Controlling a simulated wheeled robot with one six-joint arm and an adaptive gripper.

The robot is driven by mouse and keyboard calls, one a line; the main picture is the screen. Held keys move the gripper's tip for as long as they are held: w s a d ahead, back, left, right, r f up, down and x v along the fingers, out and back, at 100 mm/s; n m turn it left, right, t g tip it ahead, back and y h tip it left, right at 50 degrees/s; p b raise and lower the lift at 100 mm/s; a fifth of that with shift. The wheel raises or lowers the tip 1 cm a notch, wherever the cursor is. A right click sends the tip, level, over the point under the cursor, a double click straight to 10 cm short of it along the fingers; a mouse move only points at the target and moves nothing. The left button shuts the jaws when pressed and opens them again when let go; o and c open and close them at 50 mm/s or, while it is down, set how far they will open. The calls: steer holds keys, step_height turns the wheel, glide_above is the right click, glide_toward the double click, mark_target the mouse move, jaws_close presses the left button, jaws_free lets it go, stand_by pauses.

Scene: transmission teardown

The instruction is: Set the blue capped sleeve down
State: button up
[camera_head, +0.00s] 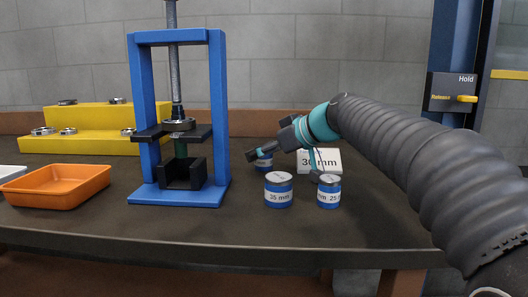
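One sleeve (278,190) reads "35 mm" and stands upright in front. Another sleeve (328,192) to its right reads "25" mm and stands upright.
A white card (320,161) reading "30 mm" stands behind the sleeves. A blue press frame (143,110) stands left of them. An orange tray (55,187) and a yellow stepped rack (95,116) with metal rings are farther left. The bench front (300,227) is clear.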

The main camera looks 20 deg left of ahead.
steer(key=shift+r, duration=0.25)
steer(key=v, duration=1.2)
steer(key=shift+f, duration=0.2)
steer(key=shift+s, duration=0.15)
